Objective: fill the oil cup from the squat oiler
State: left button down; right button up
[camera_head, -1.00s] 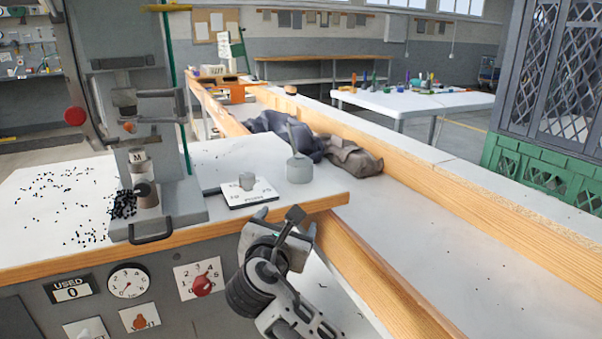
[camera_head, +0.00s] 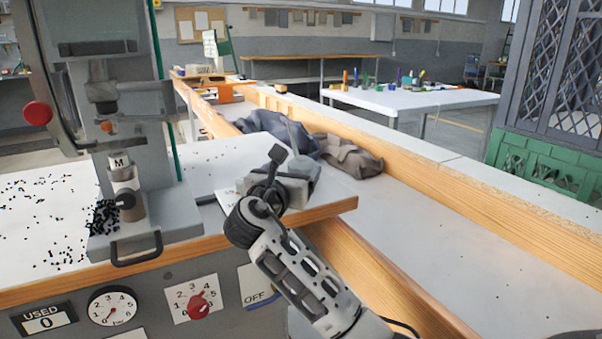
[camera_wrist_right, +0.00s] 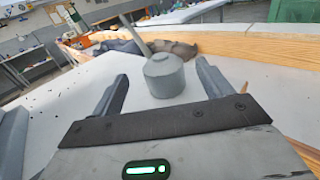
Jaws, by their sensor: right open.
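The squat oiler, a grey can (camera_wrist_right: 164,77) with a thin upright spout, stands on the bench end in the right wrist view. I cannot make out for certain which part is the oil cup. My left gripper is not in view.
The press (camera_head: 118,110) stands on the left of the bench, with black eyelets (camera_head: 103,217) scattered beside it. A white card (camera_head: 228,194) lies partly hidden beside my gripper. Dark and brown cloths (camera_head: 345,154) lie behind. A wooden rail (camera_head: 480,215) borders the right.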

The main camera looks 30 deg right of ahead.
aim_at(304, 157)
jog(key=x, duration=0.3)
jog(key=shift+w+d, duration=0.15)
jog(key=shift+d, duration=0.1)
jog(key=shift+b+x, duration=0.6)
jog(key=shift+x, duration=2.15)
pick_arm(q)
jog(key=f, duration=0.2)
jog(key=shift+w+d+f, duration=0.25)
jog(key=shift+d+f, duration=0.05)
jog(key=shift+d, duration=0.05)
pick_arm(e)
jog(key=shift+a, duration=0.1)
jog(key=c, duration=1.2)
